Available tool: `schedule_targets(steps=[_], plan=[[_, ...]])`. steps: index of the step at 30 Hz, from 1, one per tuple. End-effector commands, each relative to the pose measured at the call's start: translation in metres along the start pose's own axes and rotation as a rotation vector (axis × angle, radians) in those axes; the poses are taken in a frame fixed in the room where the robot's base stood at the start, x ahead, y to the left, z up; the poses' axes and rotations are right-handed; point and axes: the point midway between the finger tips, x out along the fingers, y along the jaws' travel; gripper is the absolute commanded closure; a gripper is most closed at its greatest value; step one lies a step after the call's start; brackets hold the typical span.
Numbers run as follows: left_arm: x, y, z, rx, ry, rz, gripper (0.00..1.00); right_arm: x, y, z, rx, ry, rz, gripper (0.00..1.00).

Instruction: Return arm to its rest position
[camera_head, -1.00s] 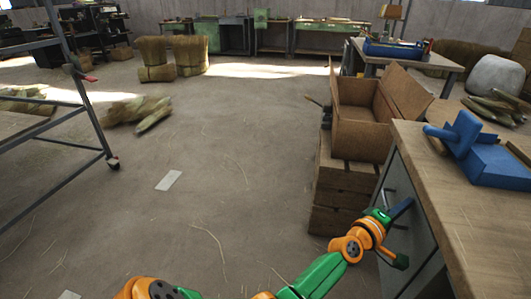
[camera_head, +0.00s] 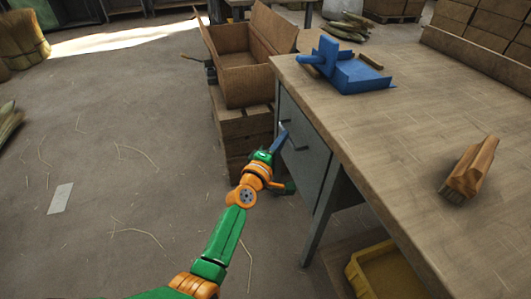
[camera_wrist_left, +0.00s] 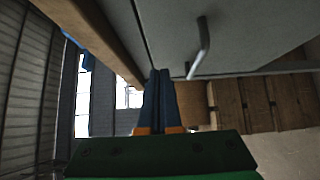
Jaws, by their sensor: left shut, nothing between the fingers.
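My left arm, green and orange, reaches up from the bottom of the head view. My left gripper (camera_head: 281,137) is in front of the grey drawer unit (camera_head: 303,160) under the workbench (camera_head: 420,150). Its blue fingers (camera_wrist_left: 159,100) are together and empty in the left wrist view. A metal drawer handle (camera_wrist_left: 202,45) shows just right of the fingers in that view, apart from them. The drawer looks shut. My right gripper is not in view.
A blue dustpan-like tool (camera_head: 355,75) and a wooden brush block (camera_head: 470,168) lie on the bench. An open cardboard box (camera_head: 238,58) on a wooden crate stands beyond the gripper. A yellow bin (camera_head: 390,275) is under the bench.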

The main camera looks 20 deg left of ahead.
Motion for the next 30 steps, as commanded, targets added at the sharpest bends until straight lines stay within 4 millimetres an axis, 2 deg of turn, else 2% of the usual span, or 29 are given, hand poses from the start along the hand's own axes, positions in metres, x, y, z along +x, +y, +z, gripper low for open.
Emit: schedule_targets(steps=[3, 10, 17, 19, 20, 23, 24, 26, 27, 29, 30], plan=[[-0.022, 0.003, 0.000, 0.001, 0.001, -0.003, 1.00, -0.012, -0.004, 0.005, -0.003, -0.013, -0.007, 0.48], [-0.062, 0.001, 0.000, 0.001, 0.000, -0.002, 1.00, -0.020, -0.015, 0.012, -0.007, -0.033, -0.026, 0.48], [-0.073, -0.001, 0.000, 0.003, 0.000, -0.002, 1.00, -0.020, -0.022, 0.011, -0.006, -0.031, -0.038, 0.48], [-0.074, -0.016, 0.001, 0.033, -0.004, -0.039, 1.00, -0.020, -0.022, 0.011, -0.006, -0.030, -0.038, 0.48], [-0.076, -0.030, 0.002, 0.064, -0.008, -0.074, 1.00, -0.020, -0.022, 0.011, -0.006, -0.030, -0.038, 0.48], [-0.098, -0.110, 0.010, 0.247, -0.056, -0.274, 1.00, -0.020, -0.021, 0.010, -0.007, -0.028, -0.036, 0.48], [-0.116, -0.150, 0.013, 0.347, -0.094, -0.375, 1.00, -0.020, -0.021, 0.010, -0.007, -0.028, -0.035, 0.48], [-0.149, -0.206, 0.018, 0.497, -0.172, -0.520, 1.00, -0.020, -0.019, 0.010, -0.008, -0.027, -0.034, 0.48], [-0.175, -0.241, 0.019, 0.592, -0.234, -0.611, 1.00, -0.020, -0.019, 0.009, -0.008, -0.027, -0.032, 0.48], [-0.218, -0.284, 0.022, 0.725, -0.339, -0.730, 1.00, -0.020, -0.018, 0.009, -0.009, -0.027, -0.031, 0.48], [-0.246, -0.308, 0.022, 0.804, -0.411, -0.798, 1.00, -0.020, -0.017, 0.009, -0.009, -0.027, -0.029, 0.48]])
